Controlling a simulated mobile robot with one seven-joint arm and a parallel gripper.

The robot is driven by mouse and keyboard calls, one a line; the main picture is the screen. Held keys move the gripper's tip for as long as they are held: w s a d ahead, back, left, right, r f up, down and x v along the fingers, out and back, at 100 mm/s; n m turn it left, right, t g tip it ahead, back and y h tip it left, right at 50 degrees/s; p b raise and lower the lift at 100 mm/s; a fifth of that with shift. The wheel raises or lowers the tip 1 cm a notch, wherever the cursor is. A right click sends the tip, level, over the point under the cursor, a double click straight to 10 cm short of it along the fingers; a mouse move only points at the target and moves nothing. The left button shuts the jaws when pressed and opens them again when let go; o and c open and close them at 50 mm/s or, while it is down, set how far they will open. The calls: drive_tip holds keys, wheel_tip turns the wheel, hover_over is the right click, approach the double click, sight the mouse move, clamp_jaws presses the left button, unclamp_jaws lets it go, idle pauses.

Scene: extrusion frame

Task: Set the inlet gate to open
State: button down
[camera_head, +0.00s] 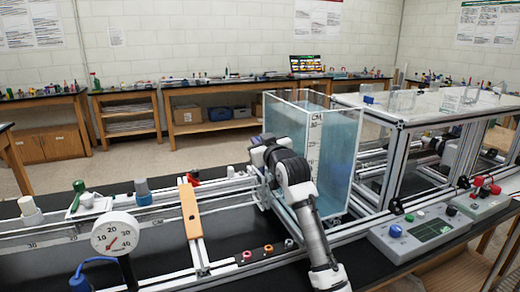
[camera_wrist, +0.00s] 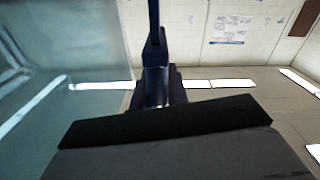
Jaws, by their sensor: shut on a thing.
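A tall clear water tank (camera_head: 338,165) with a centimetre scale stands on the extrusion frame, right of my gripper. My gripper (camera_head: 262,152) is at the tank's left side in the head view, with its fingertips mostly hidden by my arm. In the wrist view, my gripper (camera_wrist: 160,108) is shut on a dark blue handle (camera_wrist: 155,85) with a thin upright part rising from it. The handle seems to belong to the inlet gate, but no label shows. The gate plate and its position are hidden.
A dial gauge (camera_head: 115,234) stands at the front left. An orange bar (camera_head: 190,210) crosses the channel rails left of my arm. A grey control box (camera_head: 428,232) with a blue button is at the right. Workbenches line the back wall.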

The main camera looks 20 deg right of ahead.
drive_tip(key=shift+d+r, duration=0.1)
drive_tip(key=shift+r, duration=0.1)
drive_tip(key=c, duration=1.4)
unclamp_jaws()
drive_tip(key=shift+s+f, duration=0.1)
drive_tip(key=shift+s, duration=0.05)
drive_tip(key=shift+s+b, duration=0.3)
drive_tip(key=shift+b, duration=0.05)
drive_tip(key=s+b, duration=0.4)
drive_tip(key=s, duration=0.9)
drive_tip(key=shift+d, duration=0.2)
